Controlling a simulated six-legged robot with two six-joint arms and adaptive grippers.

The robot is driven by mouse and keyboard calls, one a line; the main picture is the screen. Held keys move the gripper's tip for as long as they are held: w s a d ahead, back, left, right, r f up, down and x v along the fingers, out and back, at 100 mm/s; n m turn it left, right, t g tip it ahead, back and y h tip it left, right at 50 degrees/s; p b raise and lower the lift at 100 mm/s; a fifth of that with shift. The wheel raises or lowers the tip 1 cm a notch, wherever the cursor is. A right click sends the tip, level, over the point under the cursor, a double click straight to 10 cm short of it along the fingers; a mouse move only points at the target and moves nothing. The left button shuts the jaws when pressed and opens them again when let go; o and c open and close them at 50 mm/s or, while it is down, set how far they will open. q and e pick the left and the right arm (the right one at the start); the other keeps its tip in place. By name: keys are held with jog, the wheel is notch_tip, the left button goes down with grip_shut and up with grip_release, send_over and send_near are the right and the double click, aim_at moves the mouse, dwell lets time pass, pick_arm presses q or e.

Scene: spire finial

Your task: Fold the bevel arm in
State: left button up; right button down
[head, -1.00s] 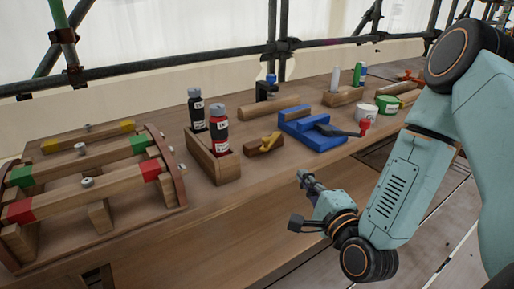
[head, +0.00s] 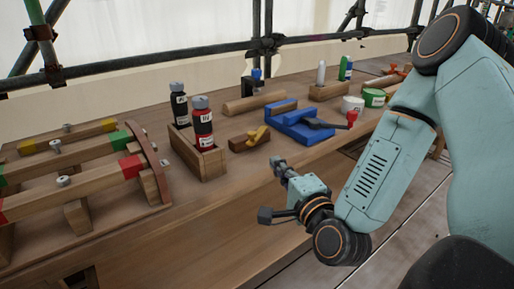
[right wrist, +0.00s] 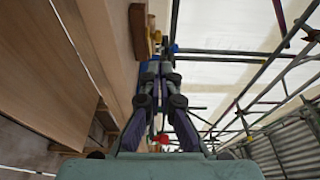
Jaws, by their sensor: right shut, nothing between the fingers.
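No part in view is clearly a bevel arm. A small brown wooden tool with a yellow piece on top (head: 250,140) lies on the bench, and I cannot tell if it is the bevel. Behind and right of it stands a blue vise (head: 300,125) with a dark handle ending in a red knob (head: 351,118). My right gripper (head: 277,163) is shut and empty, in front of the wooden tool near the bench's front edge. In the right wrist view its fingers (right wrist: 154,70) come together in front of something blue. My left gripper is out of view.
The wooden bench (head: 190,215) carries a box (head: 205,162) with two bottles, a rack of beams (head: 85,183) at left, a wooden cylinder (head: 255,102), and white (head: 352,104) and green (head: 374,98) pots. The bench front is clear.

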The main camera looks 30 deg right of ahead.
aim_at(254, 137)
jog(key=w, duration=0.4)
jog(key=w+d+b, duration=0.1)
jog(key=w, duration=0.2)
jog(key=w+d+b, duration=0.1)
jog(key=w, duration=0.3)
jog(key=shift+w+f, duration=0.1)
jog(key=shift+w, duration=0.25)
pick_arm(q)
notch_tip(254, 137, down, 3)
pick_arm(e)
jog(key=shift+s, duration=0.1)
pick_arm(q)
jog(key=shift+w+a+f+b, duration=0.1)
jog(key=shift+b, duration=0.2)
